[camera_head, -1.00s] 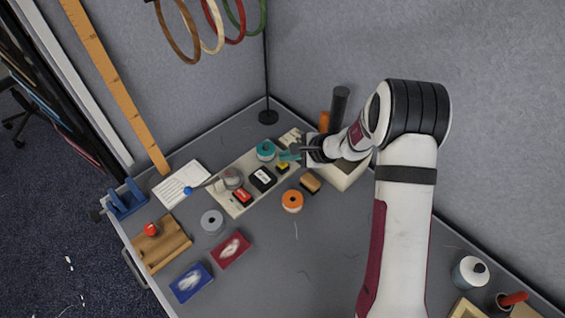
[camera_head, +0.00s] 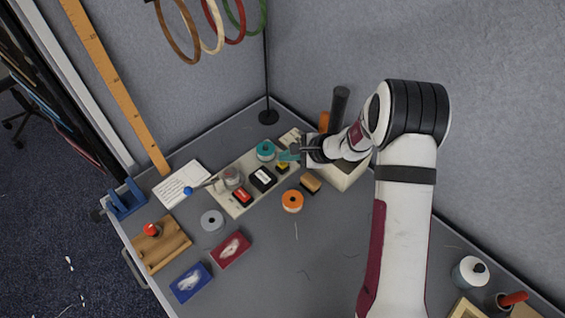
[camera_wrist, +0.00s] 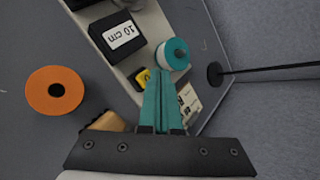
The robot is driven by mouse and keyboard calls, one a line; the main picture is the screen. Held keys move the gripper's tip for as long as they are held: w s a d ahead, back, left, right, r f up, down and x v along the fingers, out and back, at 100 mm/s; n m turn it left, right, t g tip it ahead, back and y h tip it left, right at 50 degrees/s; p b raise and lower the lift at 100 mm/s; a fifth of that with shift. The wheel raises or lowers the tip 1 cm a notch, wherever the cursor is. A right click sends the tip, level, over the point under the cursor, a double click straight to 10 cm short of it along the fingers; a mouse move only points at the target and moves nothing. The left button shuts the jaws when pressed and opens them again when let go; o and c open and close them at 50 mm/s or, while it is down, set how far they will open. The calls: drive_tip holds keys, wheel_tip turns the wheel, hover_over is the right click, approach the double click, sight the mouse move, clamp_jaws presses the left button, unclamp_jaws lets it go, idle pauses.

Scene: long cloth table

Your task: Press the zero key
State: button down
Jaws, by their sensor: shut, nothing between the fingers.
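My gripper (camera_head: 289,155) is over the far end of the long light tray, its teal fingers pressed together with nothing between them. In the wrist view, my gripper (camera_wrist: 159,74) points past a small yellow block with a dark mark (camera_wrist: 142,77) and a pale lettered card (camera_wrist: 189,101). A cream box (camera_head: 347,176) stands below and behind my wrist in the head view, partly hidden by the arm. I cannot make out a zero key in either view; it may be hidden or too small to read.
An orange spool (camera_head: 292,201) and a tan block (camera_head: 310,183) lie nearby. A thin dark stand (camera_head: 268,117) rises behind. The table's front middle is clear.

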drive_tip(key=shift+f, duration=0.35)
drive_tip(key=shift+f, duration=0.45)
idle(0.5)
drive_tip(key=shift+r, duration=0.85)
drive_tip(key=shift+r, duration=0.15)
drive_tip(key=shift+r, duration=2.4)
